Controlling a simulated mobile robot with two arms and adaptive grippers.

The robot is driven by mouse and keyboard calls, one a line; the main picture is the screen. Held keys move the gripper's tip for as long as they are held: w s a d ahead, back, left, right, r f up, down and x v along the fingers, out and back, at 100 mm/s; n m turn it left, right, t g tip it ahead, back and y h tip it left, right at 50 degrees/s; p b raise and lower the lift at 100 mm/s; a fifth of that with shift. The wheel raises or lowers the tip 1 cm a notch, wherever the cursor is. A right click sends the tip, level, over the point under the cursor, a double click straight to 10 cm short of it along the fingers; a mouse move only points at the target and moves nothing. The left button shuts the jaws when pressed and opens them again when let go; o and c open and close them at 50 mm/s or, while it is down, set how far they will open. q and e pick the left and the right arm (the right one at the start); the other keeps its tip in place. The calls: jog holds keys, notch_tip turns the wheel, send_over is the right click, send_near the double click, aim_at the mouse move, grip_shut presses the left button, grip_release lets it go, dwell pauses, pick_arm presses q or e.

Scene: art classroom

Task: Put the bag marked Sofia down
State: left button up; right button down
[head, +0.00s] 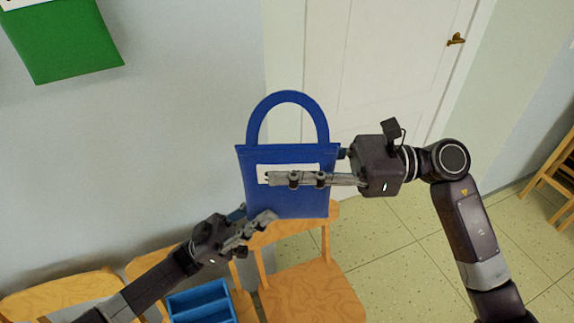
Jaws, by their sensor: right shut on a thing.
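A blue bag (290,205) with a rounded loop handle hangs upright in the middle of the head view. It has a white label (300,168), mostly covered by my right gripper, so I cannot read a name on it. My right gripper (272,179) reaches in from the right and is shut on the bag, its fingers lying across the front. My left gripper (257,214) is at the bag's lower left corner, with its fingers apart. I cannot tell whether it touches the bag.
A wooden chair (312,292) stands below the bag, with more chairs (60,295) along the wall at left. A blue open box (200,302) is at the bottom. A green wall pocket (62,38) hangs upper left. A white door (385,60) is behind; tiled floor (385,262) is clear at right.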

pick_arm(q)
jog(key=o, duration=0.3)
